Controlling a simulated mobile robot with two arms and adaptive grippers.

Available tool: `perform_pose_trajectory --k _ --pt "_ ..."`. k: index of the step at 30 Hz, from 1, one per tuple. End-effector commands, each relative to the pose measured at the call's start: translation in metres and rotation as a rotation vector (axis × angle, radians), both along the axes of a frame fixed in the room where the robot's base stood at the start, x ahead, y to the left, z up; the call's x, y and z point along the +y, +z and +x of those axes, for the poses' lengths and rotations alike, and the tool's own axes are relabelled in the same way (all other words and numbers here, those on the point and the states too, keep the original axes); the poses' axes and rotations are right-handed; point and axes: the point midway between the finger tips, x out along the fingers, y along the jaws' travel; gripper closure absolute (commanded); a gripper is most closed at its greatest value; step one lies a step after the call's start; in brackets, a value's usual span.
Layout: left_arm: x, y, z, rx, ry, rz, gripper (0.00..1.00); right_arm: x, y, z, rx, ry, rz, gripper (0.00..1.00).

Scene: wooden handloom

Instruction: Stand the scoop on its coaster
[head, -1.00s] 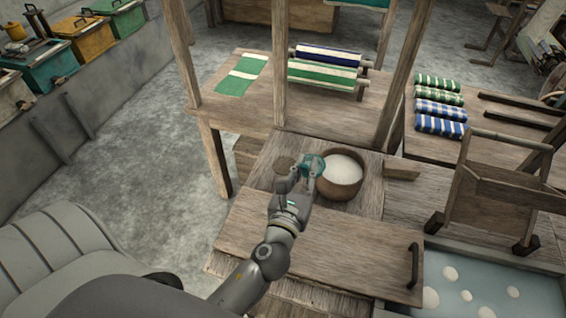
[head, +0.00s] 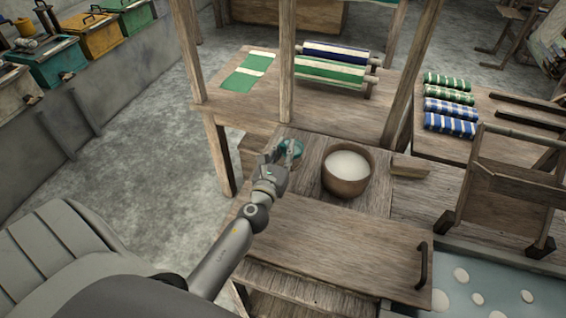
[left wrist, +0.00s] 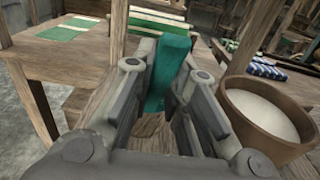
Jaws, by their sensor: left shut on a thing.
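The teal scoop (head: 292,149) is in my left gripper (head: 279,152), over the far left part of the small wooden table beside the bowl. In the left wrist view the scoop (left wrist: 169,72) stands roughly upright between the two fingers, which are shut on it. Below it, between the fingers, a darker brown wooden patch (left wrist: 150,125) shows, which looks like part of the coaster. The gripper and scoop hide the coaster in the head view. I cannot tell whether the scoop touches it. My right gripper is not in view.
A brown bowl of white powder (head: 346,187) stands just right of the gripper. A wooden block (head: 411,166) lies further right. A loom post (head: 287,65) rises behind. A board with a dark handle (head: 335,240) is in front.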

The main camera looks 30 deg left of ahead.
Motion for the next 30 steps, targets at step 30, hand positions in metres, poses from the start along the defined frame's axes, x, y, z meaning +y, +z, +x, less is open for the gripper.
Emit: perform_pose_trajectory --k 30 --pt "0.007 -0.043 0.003 0.0 -0.001 -0.001 0.65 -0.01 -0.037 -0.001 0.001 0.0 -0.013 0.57"
